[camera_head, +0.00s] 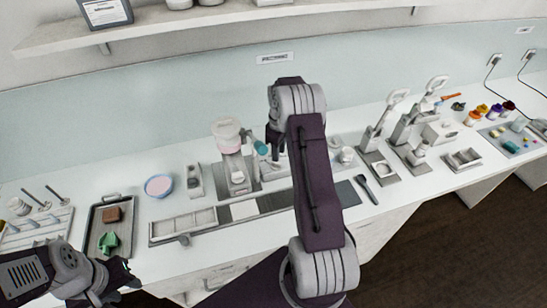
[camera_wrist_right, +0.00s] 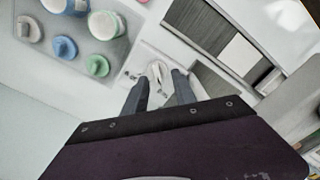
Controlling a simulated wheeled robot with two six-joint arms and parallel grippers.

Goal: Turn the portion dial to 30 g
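The cream mill (camera_head: 238,172) stands on the counter left of centre, with a pale pink hopper (camera_head: 228,134) on top. My right gripper (camera_head: 275,150) points down beside the teal part, partly hidden by my arm. In the right wrist view its fingers (camera_wrist_right: 160,82) stand apart, with a small white part (camera_wrist_right: 158,72) showing between and beyond them; contact is unclear. My left gripper (camera_head: 112,286) is low at the left front; its finger opening is unclear.
A long grey tray (camera_head: 184,227) lies before the mill. A dark tray (camera_head: 92,236) with a brown block (camera_head: 113,214) and a green item (camera_head: 108,242) is at left. A pink-and-blue bowl (camera_head: 158,186) stands between. Lever presses (camera_head: 372,140) stand at right.

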